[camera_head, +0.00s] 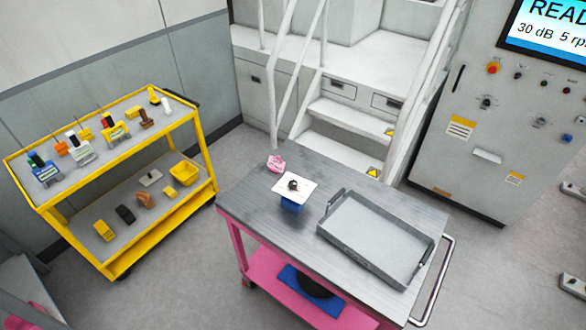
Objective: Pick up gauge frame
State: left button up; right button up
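I cannot tell for certain which thing is the gauge frame. A white square plate (306,188) with a small dark round part on it rests on a blue block (292,205) on the grey top of the pink cart (260,206). The yellow cart (128,217) at the left bears several small devices on its upper shelf, among them a blue-based one (46,173), a white one (80,153) and a yellow one (115,132). Neither of my grippers is in view.
A grey tray (372,240) with raised walls fills the right part of the pink cart's top. A crumpled pink cloth (276,163) lies near its back edge. White steps (342,115) and a control cabinet (493,120) stand behind. Floor shows between the carts.

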aim_at(294, 196)
jog(key=z, duration=0.15)
jog(key=k, duration=0.5)
jog(key=u, duration=0.9)
jog(key=i, duration=1.2)
jog(key=z, duration=0.8)
